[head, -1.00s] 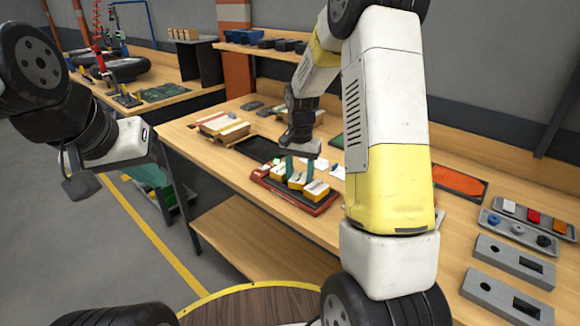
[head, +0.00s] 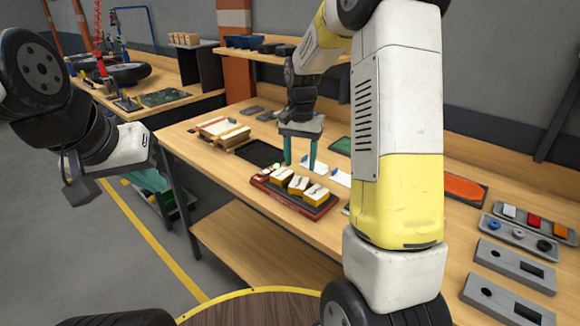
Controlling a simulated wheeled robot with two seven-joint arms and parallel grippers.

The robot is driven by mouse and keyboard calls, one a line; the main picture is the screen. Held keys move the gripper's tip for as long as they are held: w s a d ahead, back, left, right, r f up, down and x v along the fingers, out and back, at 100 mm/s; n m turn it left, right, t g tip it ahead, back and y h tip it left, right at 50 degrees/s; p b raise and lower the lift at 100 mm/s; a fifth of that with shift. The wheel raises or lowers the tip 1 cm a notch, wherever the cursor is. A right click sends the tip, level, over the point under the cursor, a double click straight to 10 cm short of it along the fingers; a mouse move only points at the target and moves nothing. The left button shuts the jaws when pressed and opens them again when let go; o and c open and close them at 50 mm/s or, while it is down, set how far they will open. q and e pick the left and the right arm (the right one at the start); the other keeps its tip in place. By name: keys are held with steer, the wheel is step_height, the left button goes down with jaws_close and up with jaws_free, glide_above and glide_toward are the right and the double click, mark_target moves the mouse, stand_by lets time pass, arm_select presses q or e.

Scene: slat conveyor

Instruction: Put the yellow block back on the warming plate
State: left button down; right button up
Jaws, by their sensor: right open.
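The dark red warming plate (head: 272,197) lies near the front edge of the bench. Three yellow blocks with pale tops sit in a row on it: a left one (head: 281,176), a middle one (head: 297,186) and a right one (head: 316,195). My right gripper (head: 300,165) points down with its teal fingers spread and empty, just behind and above the blocks. My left gripper (head: 155,183) hangs off the bench at the left, with teal fingers partly hidden; its opening cannot be made out.
Small white pieces (head: 340,178) lie behind the plate. A black tray (head: 260,153) and stacked boards (head: 222,132) are to the left. My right arm hides part of the bench. At the right are an orange pad (head: 464,190), a grey parts tray (head: 518,234) and slotted grey blocks (head: 514,262).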

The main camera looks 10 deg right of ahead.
mark_target(300, 181)
steer(key=s+r+n+t+y, duration=0.1)
steer(key=s+r+n+t, duration=0.2)
steer(key=s+r, duration=1)
steer(key=s+a+r+n+t+y, duration=0.1)
steer(key=s+a+n+t, duration=0.1)
steer(key=s, duration=0.9)
steer(key=shift+s+a+n+t, duration=0.2)
steer(key=shift+s+n+t, duration=0.1)
steer(key=shift+n+t, duration=0.4)
